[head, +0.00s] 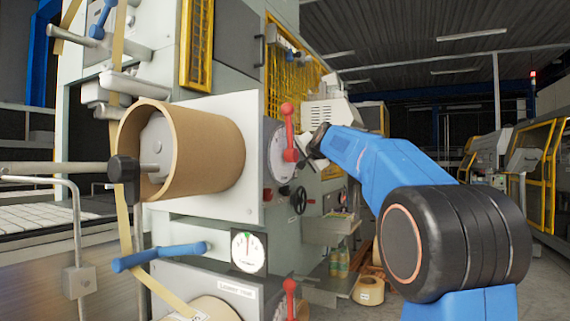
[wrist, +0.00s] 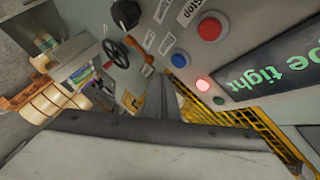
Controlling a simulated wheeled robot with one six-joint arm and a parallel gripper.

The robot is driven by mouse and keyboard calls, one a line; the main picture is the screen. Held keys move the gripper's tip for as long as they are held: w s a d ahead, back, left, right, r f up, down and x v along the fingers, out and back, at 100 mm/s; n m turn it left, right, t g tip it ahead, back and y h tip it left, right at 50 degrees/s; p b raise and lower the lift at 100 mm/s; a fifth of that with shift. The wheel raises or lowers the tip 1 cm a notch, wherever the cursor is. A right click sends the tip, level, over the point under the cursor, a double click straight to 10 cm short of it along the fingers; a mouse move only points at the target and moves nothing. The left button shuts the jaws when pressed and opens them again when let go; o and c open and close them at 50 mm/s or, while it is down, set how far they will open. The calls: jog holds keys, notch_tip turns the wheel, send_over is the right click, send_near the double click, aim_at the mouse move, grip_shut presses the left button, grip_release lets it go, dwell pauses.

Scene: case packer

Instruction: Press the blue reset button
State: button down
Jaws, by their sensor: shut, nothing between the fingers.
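The blue button (wrist: 179,60) shows in the wrist view on a grey control panel, just below and left of a larger red button (wrist: 210,28). A "Stop" label sits beside the red one. My gripper (head: 314,143) is shut and empty at the end of my blue arm in the head view, close to the machine's front. In the wrist view a pale grey body with a dark edge fills the bottom, below the blue button; the fingertips are hard to make out. No contact with the button shows. I cannot pick out the blue button in the head view.
A red lamp (wrist: 203,84) glows beside a display (wrist: 270,65) with green text ending "tight". A black knob (wrist: 125,14) and a handwheel (wrist: 115,52) are left of the button. A large tape roll (head: 185,150) and a red-handled lever (head: 288,130) stand out from the machine.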

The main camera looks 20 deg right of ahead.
jog(key=shift+w+a, duration=0.5)
jog(key=shift+w, duration=0.1)
jog(key=shift+w+a, duration=0.1)
jog(key=shift+w, duration=0.05)
dwell(1.7)
jog(key=shift+w+a, duration=0.2)
jog(key=shift+w+a, duration=0.25)
jog(key=shift+w, duration=0.1)
dwell(1.0)
jog(key=shift+s, duration=0.1)
jog(key=shift+s+d, duration=0.55)
jog(key=shift+s, duration=0.05)
dwell(0.3)
jog(key=shift+s+d, duration=0.75)
jog(key=shift+s, duration=0.25)
jog(key=shift+s+d, duration=0.75)
jog(key=shift+s, duration=0.2)
